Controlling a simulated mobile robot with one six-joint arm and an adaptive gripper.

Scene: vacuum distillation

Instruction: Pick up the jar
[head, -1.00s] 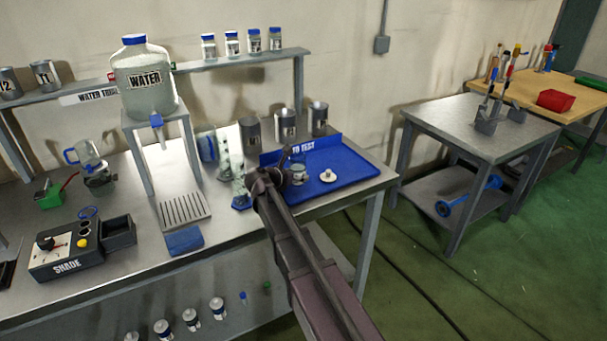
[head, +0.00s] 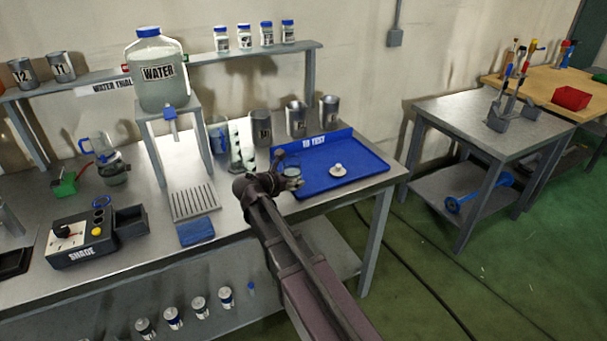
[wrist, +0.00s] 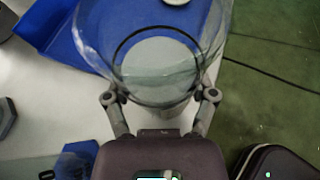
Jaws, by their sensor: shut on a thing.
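The jar (wrist: 160,62) is clear, round glass and fills the upper middle of the wrist view, seen from above into its open mouth. My gripper (wrist: 161,97) is shut on it, with one finger on each side of the glass. In the head view my gripper (head: 282,172) is at the left front part of the blue "TO TEST" tray (head: 362,179). Only a little of the jar (head: 292,171) shows there, the rest being hidden by my gripper. I cannot tell its exact height above the tray.
A white knobbed lid (head: 338,170) lies on the tray. Metal cups (head: 296,118) stand behind it, and the water jug (head: 158,75) on its stand (head: 171,107) is to the left. The shade box (head: 84,241) is at the bench's left front.

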